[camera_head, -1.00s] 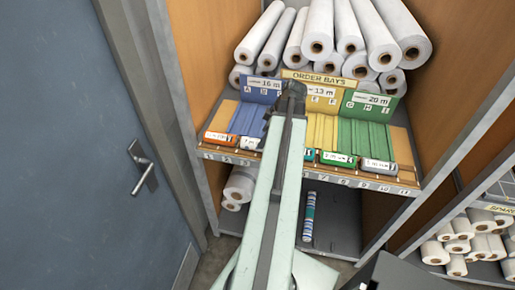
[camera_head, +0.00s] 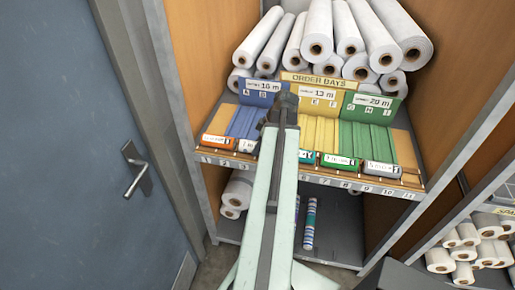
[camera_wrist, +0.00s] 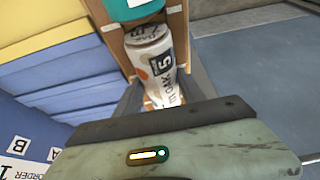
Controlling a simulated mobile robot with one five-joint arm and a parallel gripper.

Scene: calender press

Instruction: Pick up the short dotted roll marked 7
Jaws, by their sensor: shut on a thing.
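A short white roll with orange-brown dots (camera_wrist: 152,55) shows in the wrist view, lying in a wooden channel. Its label bears dark letters and a black square with a figure that looks like a 5; I cannot read a 7 on it. My gripper (camera_wrist: 162,100) is shut on this roll, with dark fingers at its sides. I cannot tell whether the roll is clear of the channel. In the head view my arm covers most of the gripper (camera_head: 281,108) and the middle of the front ledge. A teal roll (camera_wrist: 135,10) lies just beyond the dotted roll.
The numbered front ledge (camera_head: 318,181) carries an orange roll (camera_head: 217,141), a green roll (camera_head: 338,160) and a grey-white roll (camera_head: 381,168). Blue, yellow and green order bays (camera_head: 368,137) stand behind. Large white rolls (camera_head: 347,30) are stacked above. A cabinet side wall (camera_head: 455,60) bounds the right.

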